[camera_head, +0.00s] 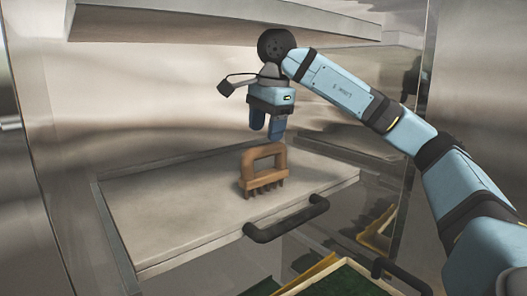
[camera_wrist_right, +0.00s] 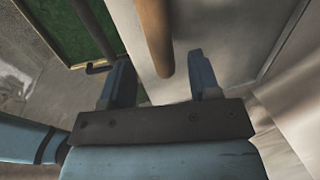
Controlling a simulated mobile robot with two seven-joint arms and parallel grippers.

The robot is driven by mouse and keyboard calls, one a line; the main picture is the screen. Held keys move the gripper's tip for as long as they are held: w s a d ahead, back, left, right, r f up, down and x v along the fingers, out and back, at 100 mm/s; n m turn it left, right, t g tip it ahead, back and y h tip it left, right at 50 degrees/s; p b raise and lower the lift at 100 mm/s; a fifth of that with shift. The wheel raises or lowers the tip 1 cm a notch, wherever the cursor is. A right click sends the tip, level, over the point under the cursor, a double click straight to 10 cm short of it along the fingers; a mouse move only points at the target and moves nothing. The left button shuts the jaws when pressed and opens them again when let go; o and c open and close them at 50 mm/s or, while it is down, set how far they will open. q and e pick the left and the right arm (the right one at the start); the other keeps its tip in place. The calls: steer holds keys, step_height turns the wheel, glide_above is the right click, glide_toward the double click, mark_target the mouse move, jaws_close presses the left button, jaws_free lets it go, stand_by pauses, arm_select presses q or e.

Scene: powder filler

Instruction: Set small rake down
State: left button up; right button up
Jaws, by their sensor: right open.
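The small rake (camera_head: 262,170) is brown, with a looped handle on top and several short teeth below. In the head view it stands upright on the pale drawer top, teeth down. My right gripper (camera_head: 267,134) is open and empty just above and behind the rake handle, fingers pointing down. In the right wrist view the open fingers (camera_wrist_right: 163,82) have the brown rake handle (camera_wrist_right: 155,35) beyond and between them, apart from them. My left gripper is in neither view.
The pale drawer top (camera_head: 165,215) has free room to the left of the rake. A dark drawer handle (camera_head: 286,219) runs along its front edge. A shelf (camera_head: 215,22) hangs overhead. A green-bottomed tray (camera_head: 345,280) is at the lower right.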

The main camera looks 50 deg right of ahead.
steer(key=r, duration=0.2)
steer(key=s+r+p, duration=0.1)
steer(key=r, duration=0.1)
steer(key=shift+r, duration=0.3)
steer(key=shift+a+f, duration=0.1)
